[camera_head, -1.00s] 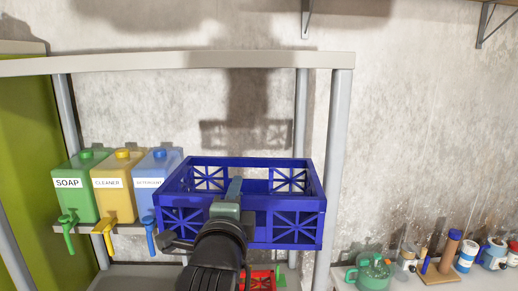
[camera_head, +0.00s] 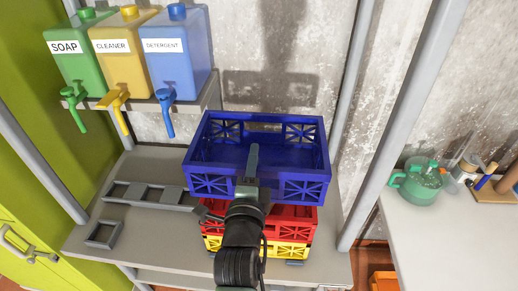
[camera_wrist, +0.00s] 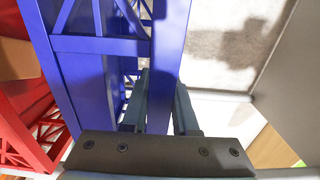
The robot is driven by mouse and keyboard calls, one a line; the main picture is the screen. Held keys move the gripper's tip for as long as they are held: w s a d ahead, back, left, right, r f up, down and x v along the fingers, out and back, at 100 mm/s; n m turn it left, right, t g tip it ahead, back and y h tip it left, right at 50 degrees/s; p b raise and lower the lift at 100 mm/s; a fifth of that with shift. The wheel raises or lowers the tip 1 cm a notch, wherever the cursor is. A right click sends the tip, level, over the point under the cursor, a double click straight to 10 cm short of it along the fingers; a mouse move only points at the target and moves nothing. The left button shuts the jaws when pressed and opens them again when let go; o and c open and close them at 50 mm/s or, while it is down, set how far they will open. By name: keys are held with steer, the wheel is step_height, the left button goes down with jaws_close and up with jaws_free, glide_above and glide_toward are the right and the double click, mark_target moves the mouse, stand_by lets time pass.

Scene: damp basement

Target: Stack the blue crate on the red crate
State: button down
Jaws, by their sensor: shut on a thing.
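The blue crate (camera_head: 300,188) is open-topped with lattice sides and looks roughly level. My gripper (camera_head: 252,165) is shut on its near wall, and in the wrist view the two fingers (camera_wrist: 163,100) straddle that blue wall (camera_wrist: 168,45). The blue crate is held above the red crate (camera_head: 292,219), which sits on a yellow crate (camera_head: 285,249) on the shelf. The red crate also shows at the left of the wrist view (camera_wrist: 25,125). The blue crate and my arm hide much of the red crate. I cannot tell how large the gap between them is.
Soap (camera_head: 75,70), cleaner (camera_head: 130,60) and detergent (camera_head: 180,65) dispensers stand on an upper ledge at left. A grey slotted rack (camera_head: 145,194) lies on the shelf (camera_head: 125,240) left of the crates. Grey posts (camera_head: 395,110) frame the unit. A green teapot (camera_head: 420,183) stands right.

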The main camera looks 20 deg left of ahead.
steer(key=shift+s+f+b, duration=0.1)
steer(key=shift+f+b, duration=0.4)
steer(key=shift+f, duration=0.15)
steer(key=shift+f+b, duration=2)
steer(key=shift+f, duration=0.35)
